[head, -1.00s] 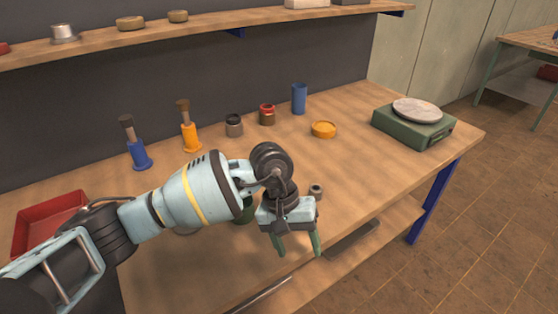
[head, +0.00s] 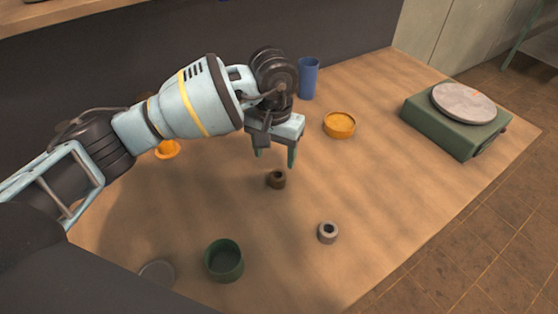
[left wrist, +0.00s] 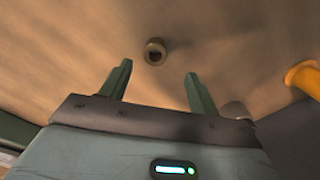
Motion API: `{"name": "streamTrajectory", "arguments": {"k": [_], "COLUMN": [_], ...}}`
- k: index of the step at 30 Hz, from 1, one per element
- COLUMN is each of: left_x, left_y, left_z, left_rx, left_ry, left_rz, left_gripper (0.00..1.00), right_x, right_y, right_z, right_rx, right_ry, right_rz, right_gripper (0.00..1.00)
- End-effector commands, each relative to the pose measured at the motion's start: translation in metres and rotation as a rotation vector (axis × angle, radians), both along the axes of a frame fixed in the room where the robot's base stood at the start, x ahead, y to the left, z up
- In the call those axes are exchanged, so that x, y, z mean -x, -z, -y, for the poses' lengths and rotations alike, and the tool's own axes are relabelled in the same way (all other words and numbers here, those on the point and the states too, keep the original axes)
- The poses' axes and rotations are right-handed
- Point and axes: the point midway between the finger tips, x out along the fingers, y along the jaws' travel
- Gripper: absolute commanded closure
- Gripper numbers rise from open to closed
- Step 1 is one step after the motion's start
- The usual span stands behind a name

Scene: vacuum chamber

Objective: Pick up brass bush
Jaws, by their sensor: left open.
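The brass bush (head: 277,180) is a small brown ring with a dark hole, standing on the wooden bench in the head view. My left gripper (head: 275,158) points down just above and behind it, open and empty. In the left wrist view, a small ring that looks like the bush (left wrist: 155,52) lies beyond the fingertips of my left gripper (left wrist: 158,75), roughly in line with the gap and apart from both fingers. My right gripper is not in view.
A grey ring (head: 328,232) stands to the front right. A green cup (head: 224,260) is at the front. An orange dish (head: 340,125), blue cup (head: 309,78) and green scale (head: 455,122) stand behind and right.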

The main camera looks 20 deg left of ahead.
Motion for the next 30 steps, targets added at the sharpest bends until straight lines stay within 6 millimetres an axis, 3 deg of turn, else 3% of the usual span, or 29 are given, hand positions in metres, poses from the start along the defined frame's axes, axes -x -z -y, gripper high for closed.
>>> {"name": "streamTrajectory", "arguments": {"k": [7, 15, 20, 30], "left_x": [0.000, 0.001, 0.000, -0.001], "left_y": [0.002, 0.025, 0.028, 0.070], "left_z": [0.001, 0.002, 0.002, 0.008], "left_rx": [0.001, 0.002, 0.002, 0.003], "left_ry": [0.000, 0.001, 0.001, -0.001], "left_rz": [-0.001, -0.002, 0.000, -0.001], "left_gripper": [0.39, 0.39, 0.39, 0.39], "right_x": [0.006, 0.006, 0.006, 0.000], "right_y": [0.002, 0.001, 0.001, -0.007], "right_z": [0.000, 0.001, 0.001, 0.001], "right_rx": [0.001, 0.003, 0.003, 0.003], "right_ry": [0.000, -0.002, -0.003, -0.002], "right_rz": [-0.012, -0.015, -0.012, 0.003], "right_gripper": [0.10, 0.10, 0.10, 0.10]}}
